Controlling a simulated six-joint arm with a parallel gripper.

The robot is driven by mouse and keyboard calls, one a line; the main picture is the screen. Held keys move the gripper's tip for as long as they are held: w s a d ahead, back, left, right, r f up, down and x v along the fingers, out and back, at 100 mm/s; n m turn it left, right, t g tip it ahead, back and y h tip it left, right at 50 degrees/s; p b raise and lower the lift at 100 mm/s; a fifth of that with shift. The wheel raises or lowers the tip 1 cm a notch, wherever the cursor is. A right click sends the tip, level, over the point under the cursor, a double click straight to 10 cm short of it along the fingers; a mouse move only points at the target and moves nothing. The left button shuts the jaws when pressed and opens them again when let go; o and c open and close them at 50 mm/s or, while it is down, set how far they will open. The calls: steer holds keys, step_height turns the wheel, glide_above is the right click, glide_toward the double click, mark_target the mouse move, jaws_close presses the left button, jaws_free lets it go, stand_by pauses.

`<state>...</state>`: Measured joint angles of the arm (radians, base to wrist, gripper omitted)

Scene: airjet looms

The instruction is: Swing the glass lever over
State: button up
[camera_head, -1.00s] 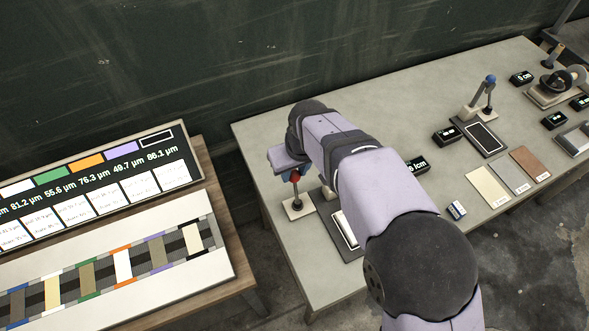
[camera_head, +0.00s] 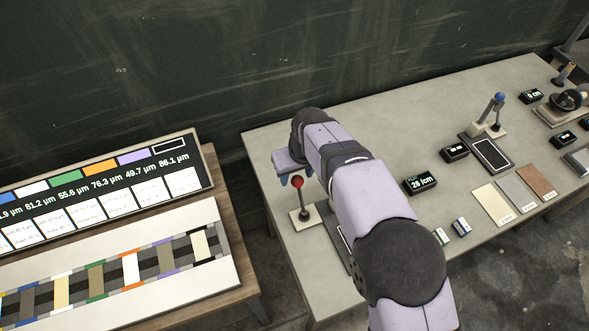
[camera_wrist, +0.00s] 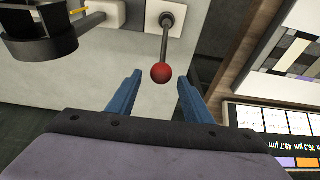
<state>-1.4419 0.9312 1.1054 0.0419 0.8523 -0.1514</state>
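A lever with a red ball knob (camera_head: 297,182) on a grey rod stands on a pale base plate (camera_head: 313,221) at the left end of the bench. My gripper (camera_head: 296,177) is at this knob, with its blue fingers apart. In the wrist view, the red knob (camera_wrist: 161,72) shows between the two open fingertips (camera_wrist: 160,78), with a gap to each. Whether the knob is at fingertip depth is unclear. A second lever with a blue knob (camera_head: 499,98) stands farther right. No label shows which lever is the glass one.
My arm hides part of a dark framed plate (camera_head: 345,238) beside the red-knobbed lever. A small display (camera_head: 420,183), sample plates (camera_head: 494,203) and small blocks (camera_head: 461,227) lie on the bench (camera_head: 400,125). A wooden table with a colour chart (camera_head: 95,190) stands left.

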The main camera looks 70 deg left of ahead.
steer(key=shift+d, duration=0.1)
steer(key=shift+r+p, duration=2.5)
steer(key=shift+r, duration=1)
steer(key=b+v, duration=0.3)
steer(key=v, duration=0.4)
steer(key=shift+r, duration=0.15)
